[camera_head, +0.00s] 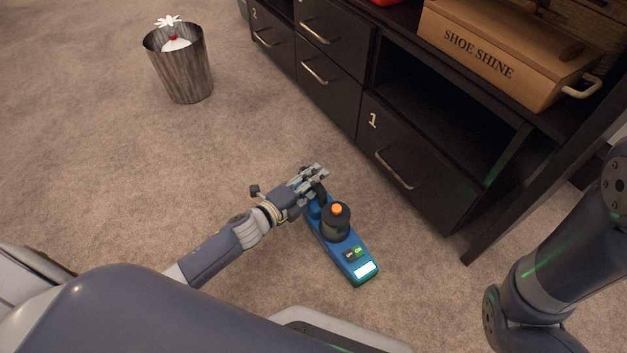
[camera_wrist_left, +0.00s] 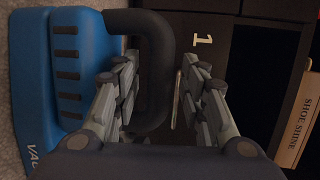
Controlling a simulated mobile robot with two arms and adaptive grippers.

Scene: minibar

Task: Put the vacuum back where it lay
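The blue handheld vacuum (camera_head: 345,252) has a black part with an orange button on top and a black loop handle. It appears to be on the carpet in front of drawer 1. My left gripper (camera_head: 318,172) is at the handle end of the vacuum. In the left wrist view, the black handle (camera_wrist_left: 158,75) lies between the two fingers of my left gripper (camera_wrist_left: 160,100). The fingers are apart, with a visible gap between the handle and the right-hand finger. The vacuum's blue body (camera_wrist_left: 68,80) is left of the fingers. My right gripper is out of view.
A dark cabinet with drawer 1 (camera_head: 408,160) stands just beyond the vacuum, with an open compartment (camera_head: 440,100) above that drawer. A wooden shoe shine box (camera_head: 490,60) sits on top. A bin (camera_head: 182,75) stands at the upper left. Carpet on the left is clear.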

